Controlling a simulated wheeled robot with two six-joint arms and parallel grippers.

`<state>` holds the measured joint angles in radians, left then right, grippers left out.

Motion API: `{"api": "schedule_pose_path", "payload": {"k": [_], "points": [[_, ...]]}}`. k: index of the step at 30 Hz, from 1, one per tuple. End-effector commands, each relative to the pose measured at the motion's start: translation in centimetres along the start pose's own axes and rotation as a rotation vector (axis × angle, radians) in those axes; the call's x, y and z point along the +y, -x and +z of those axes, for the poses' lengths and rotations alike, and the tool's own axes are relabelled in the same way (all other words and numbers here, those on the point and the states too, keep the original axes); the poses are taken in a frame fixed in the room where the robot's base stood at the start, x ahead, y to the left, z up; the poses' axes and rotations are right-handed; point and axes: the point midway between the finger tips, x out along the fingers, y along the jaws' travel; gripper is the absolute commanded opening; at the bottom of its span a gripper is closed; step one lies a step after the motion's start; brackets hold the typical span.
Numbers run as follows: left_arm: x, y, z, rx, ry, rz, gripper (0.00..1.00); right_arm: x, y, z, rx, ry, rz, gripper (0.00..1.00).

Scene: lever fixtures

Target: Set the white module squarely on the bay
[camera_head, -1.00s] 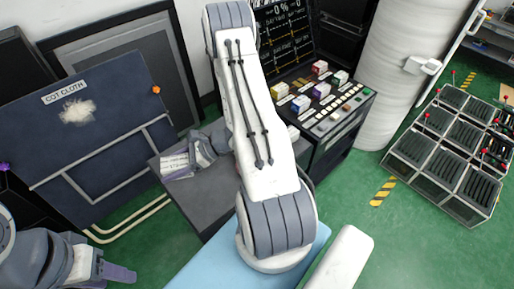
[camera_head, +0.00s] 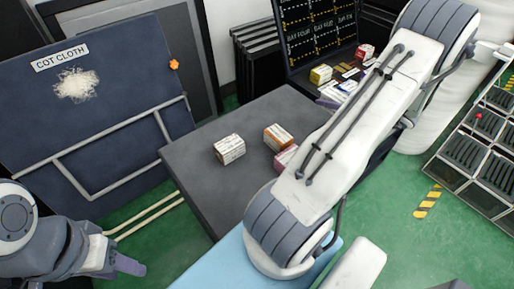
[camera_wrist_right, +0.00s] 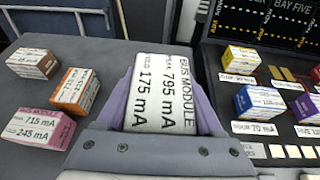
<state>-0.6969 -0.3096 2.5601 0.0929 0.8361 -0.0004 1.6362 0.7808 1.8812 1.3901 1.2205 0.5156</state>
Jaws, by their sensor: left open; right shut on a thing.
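A white-faced module (camera_wrist_right: 163,95) labelled 795 mA is held between the purple fingers of my right gripper (camera_wrist_right: 165,100) in the right wrist view. In that view it is over the gap between the grey table and the console. The head view hides the gripper and module behind my right arm. The console's bay panel (camera_head: 318,30) stands at the back; its free bay cannot be made out. My left gripper (camera_head: 127,264) is open and empty at the lower left of the head view, away from the modules.
The grey table (camera_head: 215,185) carries a pale module (camera_head: 229,149), an orange module (camera_head: 277,137) and a pink module (camera_head: 286,157). The console holds a yellow module (camera_wrist_right: 241,57), a blue module (camera_wrist_right: 258,100) and a purple module (camera_wrist_right: 306,106). A slotted rack (camera_head: 475,150) stands at right.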

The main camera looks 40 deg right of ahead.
Motion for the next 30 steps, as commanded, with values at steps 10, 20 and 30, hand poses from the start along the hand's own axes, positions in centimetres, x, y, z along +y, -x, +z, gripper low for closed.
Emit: {"api": "schedule_pose_path", "payload": {"k": [10,20,30], "points": [[-0.1,-1.6,0.1,0.001,0.0,0.0,0.5,2.1,-2.3,-2.0,0.002,-0.017,-0.026,0.06],[-0.2,-2.9,0.1,0.001,0.0,0.0,0.5,6.8,-8.0,-3.9,0.001,-0.015,-0.029,0.06],[-0.3,-3.7,0.2,0.001,0.0,0.0,0.5,7.4,-9.5,-6.1,0.003,-0.017,-0.033,0.06]]}}
